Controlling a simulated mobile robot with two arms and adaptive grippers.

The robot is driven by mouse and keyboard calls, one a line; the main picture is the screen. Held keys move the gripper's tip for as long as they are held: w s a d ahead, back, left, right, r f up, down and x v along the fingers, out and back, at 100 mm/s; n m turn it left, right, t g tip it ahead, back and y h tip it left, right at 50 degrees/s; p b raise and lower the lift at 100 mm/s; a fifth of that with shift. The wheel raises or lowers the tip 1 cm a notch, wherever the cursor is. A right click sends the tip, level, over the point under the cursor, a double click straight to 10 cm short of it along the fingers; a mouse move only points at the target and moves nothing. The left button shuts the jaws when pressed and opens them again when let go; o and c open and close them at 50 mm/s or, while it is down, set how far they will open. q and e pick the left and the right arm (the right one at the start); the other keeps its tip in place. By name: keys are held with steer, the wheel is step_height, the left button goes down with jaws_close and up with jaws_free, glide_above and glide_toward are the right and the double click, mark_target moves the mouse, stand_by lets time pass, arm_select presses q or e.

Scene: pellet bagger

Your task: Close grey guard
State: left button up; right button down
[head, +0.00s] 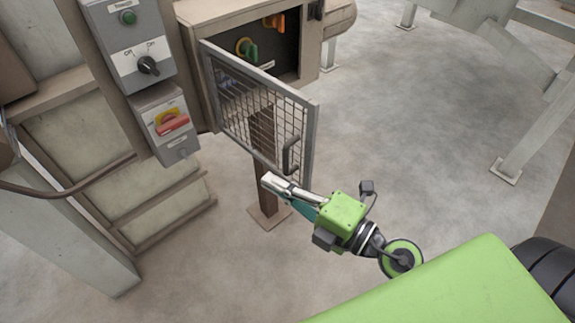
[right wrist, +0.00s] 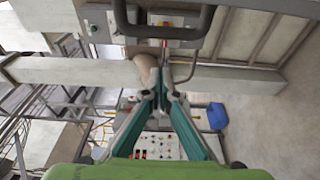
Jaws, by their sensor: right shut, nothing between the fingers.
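The grey guard (head: 249,108) is a mesh door in a grey frame. It stands swung open in front of a beige box (head: 215,14), its left edge near the box's left side. A dark handle (head: 291,156) sits near its free right edge. My right gripper (head: 268,181) is shut and empty, just below and left of the handle in the head view. In the right wrist view, the shut fingers (right wrist: 161,82) point at the dark handle bar (right wrist: 164,35), which crosses beyond the tips. Contact with the guard cannot be told. My left gripper is out of view.
Inside the open box are a green valve handle (head: 247,48) and an orange one (head: 274,22). A control panel with a red-yellow switch (head: 171,122) hangs left of the guard. A brown post (head: 266,195) stands below.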

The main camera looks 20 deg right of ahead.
mark_target(288, 173)
steer(key=shift+w+d+b, duration=0.15)
steer(key=shift+w+d, duration=0.35)
steer(key=shift+d, duration=0.35)
steer(key=shift+w+d+b, duration=0.15)
steer(key=shift+w+d, duration=0.35)
steer(key=shift+d, duration=0.3)
